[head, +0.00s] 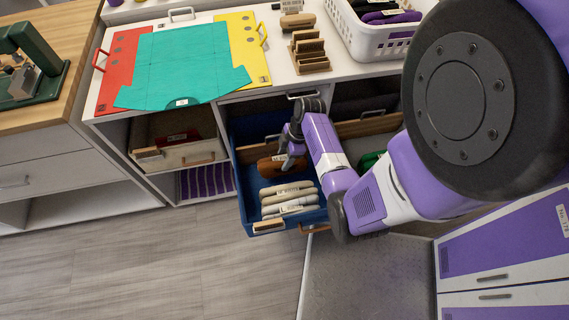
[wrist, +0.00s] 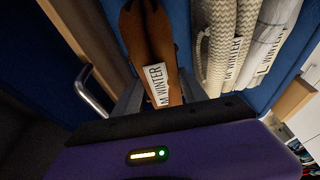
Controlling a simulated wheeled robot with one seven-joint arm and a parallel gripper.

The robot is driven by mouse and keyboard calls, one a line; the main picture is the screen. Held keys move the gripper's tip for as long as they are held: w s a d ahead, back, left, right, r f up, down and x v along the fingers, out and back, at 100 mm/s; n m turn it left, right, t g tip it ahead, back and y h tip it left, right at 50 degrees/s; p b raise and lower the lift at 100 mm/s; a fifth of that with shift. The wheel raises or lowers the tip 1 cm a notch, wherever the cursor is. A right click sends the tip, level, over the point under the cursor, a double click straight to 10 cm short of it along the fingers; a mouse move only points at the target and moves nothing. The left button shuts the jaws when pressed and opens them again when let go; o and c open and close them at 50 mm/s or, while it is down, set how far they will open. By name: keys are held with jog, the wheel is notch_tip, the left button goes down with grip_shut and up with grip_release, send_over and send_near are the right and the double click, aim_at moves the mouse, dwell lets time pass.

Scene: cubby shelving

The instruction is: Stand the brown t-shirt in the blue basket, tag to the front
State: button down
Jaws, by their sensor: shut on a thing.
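The brown t-shirt (wrist: 150,45) is a folded bundle with a white tag reading "M WINTER" (wrist: 158,84). It also shows in the head view (head: 270,168), inside the blue basket (head: 240,190), behind the light folded shirts. My gripper (head: 291,155) reaches down into the basket and is shut on the brown t-shirt. In the wrist view my gripper (wrist: 155,100) has a finger on each side of the shirt near its tag. The shirt's lower part is hidden, so I cannot tell whether it touches the basket floor.
Several cream and white folded shirts (head: 288,198) stand at the basket's front. A wooden-edged drawer (head: 375,126) lies right of the basket. A teal shirt (head: 185,65) lies flat on the folding board on the counter. A white laundry basket (head: 370,40) stands at the counter's right.

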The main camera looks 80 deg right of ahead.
jog(key=shift+f+b, duration=0.3)
jog(key=shift+f, duration=1.95)
jog(key=shift+f, duration=0.1)
jog(key=shift+f, duration=0.1)
jog(key=c, duration=0.6)
grip_release()
